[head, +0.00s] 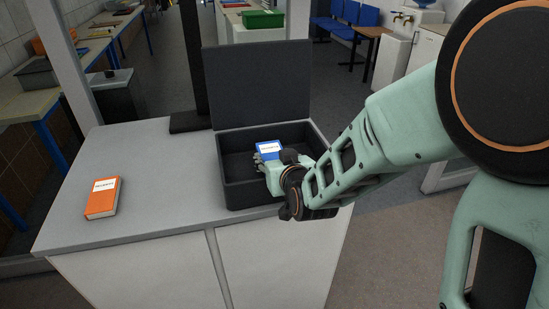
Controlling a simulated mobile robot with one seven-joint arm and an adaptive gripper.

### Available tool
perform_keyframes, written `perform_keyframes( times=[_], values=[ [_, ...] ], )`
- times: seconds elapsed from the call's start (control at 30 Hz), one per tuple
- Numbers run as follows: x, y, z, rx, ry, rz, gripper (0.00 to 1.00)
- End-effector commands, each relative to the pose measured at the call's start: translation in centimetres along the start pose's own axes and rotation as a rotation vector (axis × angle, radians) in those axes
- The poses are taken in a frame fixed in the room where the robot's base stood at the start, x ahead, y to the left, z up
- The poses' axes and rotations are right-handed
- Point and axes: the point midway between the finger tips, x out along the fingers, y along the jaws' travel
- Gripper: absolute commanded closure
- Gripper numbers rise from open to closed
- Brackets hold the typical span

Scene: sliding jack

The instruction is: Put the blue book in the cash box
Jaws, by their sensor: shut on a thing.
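The blue book (270,149) has a white label and shows just beyond my gripper, over the opening of the cash box. The dark cash box (235,196) stands on the counter with its lid (262,85) raised upright at the back. My gripper (266,155) is shut on the blue book near the middle of the box. The lower part of the book is hidden behind my gripper. I cannot tell whether the book touches the box floor.
An orange book (103,198) lies on the left of the counter (158,212). A dark post (193,60) on a flat base stands behind the box. The counter between orange book and box is clear.

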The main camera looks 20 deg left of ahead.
Motion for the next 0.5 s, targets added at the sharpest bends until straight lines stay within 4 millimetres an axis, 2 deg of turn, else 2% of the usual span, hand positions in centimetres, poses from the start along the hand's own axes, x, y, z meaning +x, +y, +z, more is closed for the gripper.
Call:
perform_keyframes(
  times=[0.5],
  values=[
    [0.5, 0.0, 1.2, 0.000, -0.003, 0.000, 0.78]
  ],
)
